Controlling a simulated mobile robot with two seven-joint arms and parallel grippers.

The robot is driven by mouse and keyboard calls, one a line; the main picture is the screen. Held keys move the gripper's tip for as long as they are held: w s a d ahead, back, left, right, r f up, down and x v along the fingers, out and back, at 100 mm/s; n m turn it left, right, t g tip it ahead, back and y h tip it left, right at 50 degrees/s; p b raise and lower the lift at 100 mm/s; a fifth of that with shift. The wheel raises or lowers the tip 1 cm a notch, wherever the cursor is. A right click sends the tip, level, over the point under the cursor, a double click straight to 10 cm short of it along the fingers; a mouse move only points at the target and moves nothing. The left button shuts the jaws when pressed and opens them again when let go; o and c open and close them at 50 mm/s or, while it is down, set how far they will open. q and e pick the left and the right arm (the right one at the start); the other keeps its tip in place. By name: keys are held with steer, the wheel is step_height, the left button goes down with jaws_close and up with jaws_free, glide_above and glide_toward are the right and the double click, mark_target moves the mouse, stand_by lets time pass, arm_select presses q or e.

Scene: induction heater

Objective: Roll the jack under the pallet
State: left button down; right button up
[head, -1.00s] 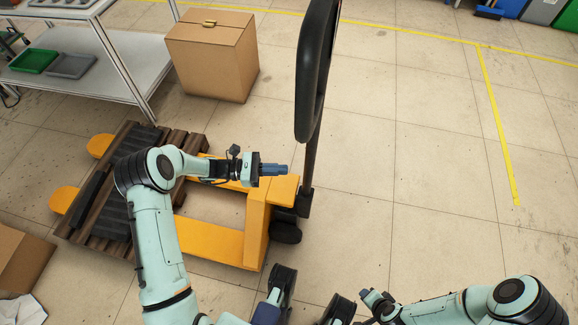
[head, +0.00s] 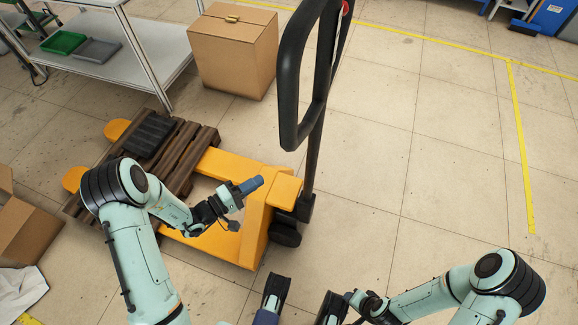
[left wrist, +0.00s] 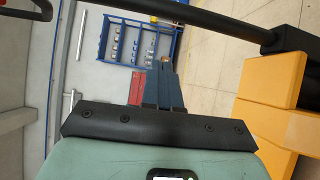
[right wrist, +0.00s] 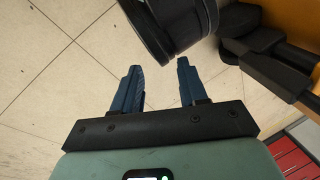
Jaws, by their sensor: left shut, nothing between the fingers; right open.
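The yellow pallet jack (head: 238,247) stands on the floor at centre left in the head view. Its tall black handle loop (head: 289,100) rises to the right of the pallet. The brown wooden pallet (head: 187,163) lies over the jack's forks, and rounded yellow fork tips (head: 117,130) show beyond its far left edge. My left arm hides part of both. My left gripper (head: 260,182) is shut and empty, appearing over the jack's body; its closed fingers show in the left wrist view (left wrist: 164,68). My right gripper (right wrist: 158,67) is open and empty, near a black wheel (right wrist: 172,22).
A cardboard box (head: 232,58) stands behind the pallet. A metal shelf table (head: 150,62) with green and grey trays is at the upper left. An open carton (head: 25,225) lies at the left edge. The tiled floor right of the handle is clear.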

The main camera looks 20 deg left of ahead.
arm_select(q)
steer(key=s+d+b+x, duration=0.1)
steer(key=d+x, duration=0.1)
steer(key=x, duration=1)
steer(key=shift+d+b, duration=0.25)
steer(key=shift+b, duration=0.1)
arm_select(e)
steer(key=w+f, duration=0.1)
steer(key=w+d+f, duration=0.1)
steer(key=shift+w+d+t, duration=0.15)
steer(key=shift+w+t, duration=0.2)
steer(key=shift+t, duration=0.05)
arm_select(q)
steer(key=shift+d, duration=0.1)
